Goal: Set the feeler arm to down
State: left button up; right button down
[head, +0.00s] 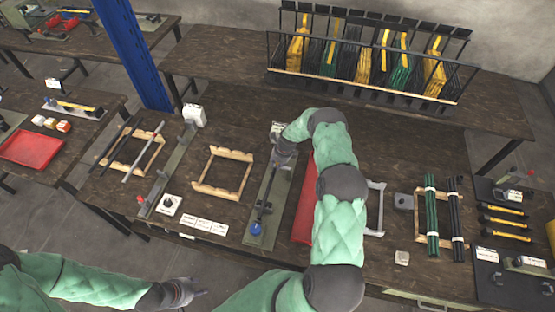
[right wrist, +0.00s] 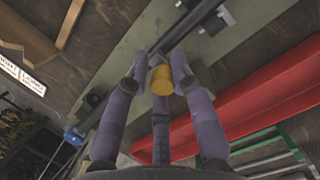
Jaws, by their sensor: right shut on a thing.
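A long grey-green plate (head: 262,238) lies on the workbench in the head view, with a dark bar and a blue ball (head: 256,228) at its near end. The blue ball also shows in the right wrist view (right wrist: 75,137). My right gripper (head: 281,160) is over the plate's far half, its fingertips hard to see there. In the right wrist view its purple-grey fingers (right wrist: 160,70) are closed around a yellow cylindrical knob (right wrist: 161,82) beside the dark bar. I cannot tell whether this knob belongs to the feeler arm. My left gripper (head: 188,292) is low at the bench's front, its fingers unclear.
A red channel (head: 302,215) lies right of the plate; it also shows in the right wrist view (right wrist: 250,105). A wooden frame (head: 248,170) lies to the left. A rack of yellow and green items (head: 370,60) stands behind. White labels (head: 205,225) lie near the front edge.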

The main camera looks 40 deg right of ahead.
jog(key=shift+w+d+r+h+p, duration=0.1)
jog(key=shift+w+d+h+p, duration=0.25)
jog(key=shift+p, duration=0.1)
dwell(0.4)
jog(key=c, duration=1.1)
grip_release()
jog(key=shift+c, duration=0.2)
jog(key=shift+s+a+f+g, duration=0.15)
jog(key=shift+f+g, duration=0.15)
jog(key=shift+r, duration=0.1)
notch_tip(320, 180, up, 12)
jog(key=s, duration=0.2)
jog(key=shift+d, duration=0.4)
